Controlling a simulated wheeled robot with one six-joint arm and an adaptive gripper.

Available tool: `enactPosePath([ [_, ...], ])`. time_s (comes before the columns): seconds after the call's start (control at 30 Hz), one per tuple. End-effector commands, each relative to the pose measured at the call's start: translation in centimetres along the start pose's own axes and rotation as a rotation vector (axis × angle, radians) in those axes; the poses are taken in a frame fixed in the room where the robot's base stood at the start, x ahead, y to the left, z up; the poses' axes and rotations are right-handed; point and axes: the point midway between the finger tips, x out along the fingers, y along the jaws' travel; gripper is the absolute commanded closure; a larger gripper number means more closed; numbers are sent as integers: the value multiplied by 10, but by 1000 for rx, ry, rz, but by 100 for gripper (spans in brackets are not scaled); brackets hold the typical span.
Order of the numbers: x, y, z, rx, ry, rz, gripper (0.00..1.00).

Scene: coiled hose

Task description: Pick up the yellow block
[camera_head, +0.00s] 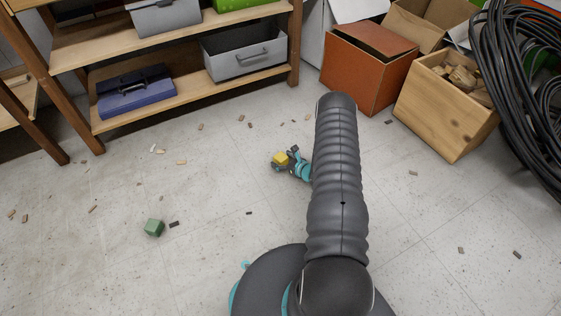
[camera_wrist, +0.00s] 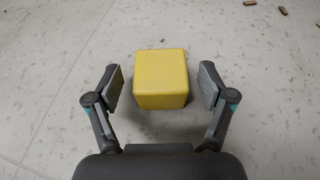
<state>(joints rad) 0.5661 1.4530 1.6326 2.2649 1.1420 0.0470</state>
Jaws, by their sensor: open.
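The yellow block (camera_head: 280,159) is on the concrete floor, a little left of my arm in the head view. In the wrist view the yellow block (camera_wrist: 161,79) lies between the two finger pads, with a gap on each side. My gripper (camera_wrist: 161,88) is open and the pads do not touch the block. In the head view my gripper (camera_head: 284,161) is at the block, and my arm hides part of the wrist behind it.
A green block (camera_head: 154,228) lies on the floor at left. A wooden shelf (camera_head: 190,93) stands at the back left. An orange box (camera_head: 362,75), a wooden crate (camera_head: 436,110) and a coiled hose (camera_head: 520,90) stand at right. Small chips litter the otherwise open floor.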

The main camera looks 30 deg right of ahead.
Motion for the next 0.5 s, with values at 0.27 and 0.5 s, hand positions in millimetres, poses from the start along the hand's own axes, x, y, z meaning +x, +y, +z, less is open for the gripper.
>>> enactPosePath([
  [0.27,28,0,-1,-1,0,0,19],
  [0.5,29,-1,-1,0,0,0,21],
])
